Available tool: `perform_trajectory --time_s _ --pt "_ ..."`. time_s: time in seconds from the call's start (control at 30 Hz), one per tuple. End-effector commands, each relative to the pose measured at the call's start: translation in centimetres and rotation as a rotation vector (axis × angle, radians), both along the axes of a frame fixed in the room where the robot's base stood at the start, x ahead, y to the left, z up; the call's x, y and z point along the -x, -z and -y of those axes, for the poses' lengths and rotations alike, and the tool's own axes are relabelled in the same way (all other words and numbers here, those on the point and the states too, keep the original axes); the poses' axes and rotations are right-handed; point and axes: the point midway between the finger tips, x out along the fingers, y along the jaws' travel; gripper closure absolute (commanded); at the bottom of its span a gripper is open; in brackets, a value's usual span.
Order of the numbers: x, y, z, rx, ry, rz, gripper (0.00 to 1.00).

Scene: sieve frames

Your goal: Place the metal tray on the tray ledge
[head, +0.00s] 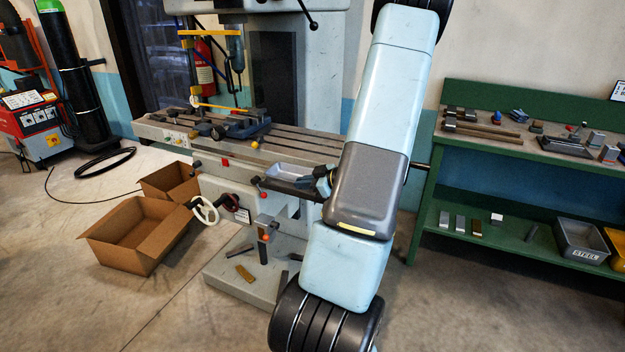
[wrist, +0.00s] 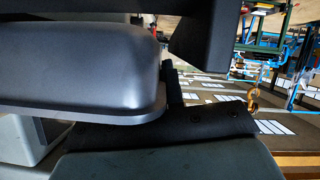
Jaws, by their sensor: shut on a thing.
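The metal tray (head: 290,172) is a shallow grey pan at the front of the milling machine, left of my arm in the head view. It looks level, at or just over the dark tray ledge (head: 292,189); I cannot tell whether they touch. My gripper (head: 319,181) is shut on the tray's right end, partly hidden behind my grey arm link. In the wrist view, the tray's smooth grey side and rim (wrist: 85,75) fill the left, close to the camera. A dark gripper part shows at the top right there, and the grip itself is not clear.
The milling machine's slotted table (head: 290,143) stands just behind and above the tray. A white handwheel (head: 205,210) sticks out at its left. Cardboard boxes (head: 135,235) lie on the floor to the left. A green workbench (head: 500,145) with tools stands at the right.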

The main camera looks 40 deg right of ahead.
Motion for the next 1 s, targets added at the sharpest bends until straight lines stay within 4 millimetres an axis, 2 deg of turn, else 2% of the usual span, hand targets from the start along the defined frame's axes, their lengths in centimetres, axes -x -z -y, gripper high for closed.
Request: perform_trajectory --time_s 0.07,0.1,0.33,0.67,0.77,1.0 --pt "0.0 0.0 0.0 0.001 0.000 0.000 1.00" --pt "0.0 0.0 0.0 0.000 0.000 -0.001 0.89" --pt "0.0 0.0 0.0 0.000 0.000 -0.001 0.67" --pt "0.4 -0.2 0.2 0.001 0.000 -0.001 0.67" --pt "1.3 -0.6 0.5 0.001 0.002 -0.001 0.67" --pt "5.1 -2.3 1.9 0.002 0.003 0.000 0.67"
